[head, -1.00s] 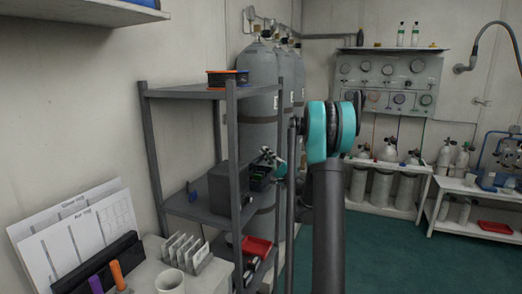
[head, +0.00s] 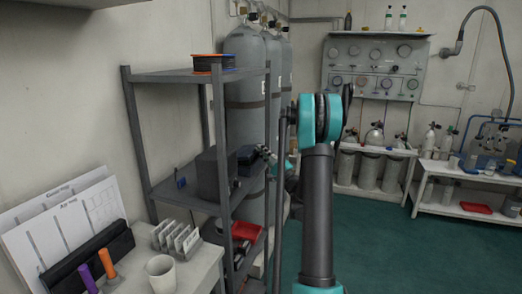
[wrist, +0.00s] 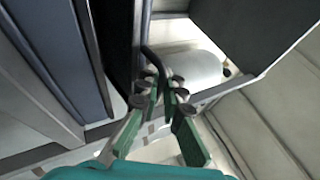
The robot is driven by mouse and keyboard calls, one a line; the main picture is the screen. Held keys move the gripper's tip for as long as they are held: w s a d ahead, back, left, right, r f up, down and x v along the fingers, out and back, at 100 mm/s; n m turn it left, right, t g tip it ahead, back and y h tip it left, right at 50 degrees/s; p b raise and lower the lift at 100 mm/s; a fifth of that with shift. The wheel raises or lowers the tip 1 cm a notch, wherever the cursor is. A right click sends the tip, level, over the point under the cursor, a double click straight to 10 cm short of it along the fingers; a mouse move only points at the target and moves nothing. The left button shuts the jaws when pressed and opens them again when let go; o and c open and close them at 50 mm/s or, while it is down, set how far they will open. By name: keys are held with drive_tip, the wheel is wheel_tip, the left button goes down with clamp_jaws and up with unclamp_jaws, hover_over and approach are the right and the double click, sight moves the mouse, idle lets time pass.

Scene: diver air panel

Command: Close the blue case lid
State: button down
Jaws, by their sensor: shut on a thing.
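The blue case (head: 249,160) is on the middle level of the grey shelf rack, at its right end, next to a dark grey box. It is small in the head view, and its lid looks down or nearly down; I cannot tell if it is fully shut. My gripper (head: 266,156) is at the case's right front side, partly hidden by my arm. In the wrist view my gripper (wrist: 163,84) has green fingers with tips close together around a dark curved bar (wrist: 152,58), which looks like a handle; its link to the case is unclear.
The grey shelf rack (head: 171,76) stands against the left wall, with a cable spool (head: 213,62) on top. The dark grey box (head: 215,172) stands left of the case. A red bin (head: 246,231) is lower. Tall cylinders (head: 246,75) stand behind. Green floor (head: 380,240) is clear to the right.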

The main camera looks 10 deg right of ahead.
drive_tip(key=shift+d, duration=0.1)
drive_tip(key=c, duration=1.9)
unclamp_jaws()
drive_tip(key=shift+s, duration=0.1)
drive_tip(key=shift+c, duration=0.2)
drive_tip(key=v, duration=0.7)
drive_tip(key=shift+s+d, duration=0.15)
drive_tip(key=shift+s, duration=0.05)
drive_tip(key=shift+c, duration=0.6)
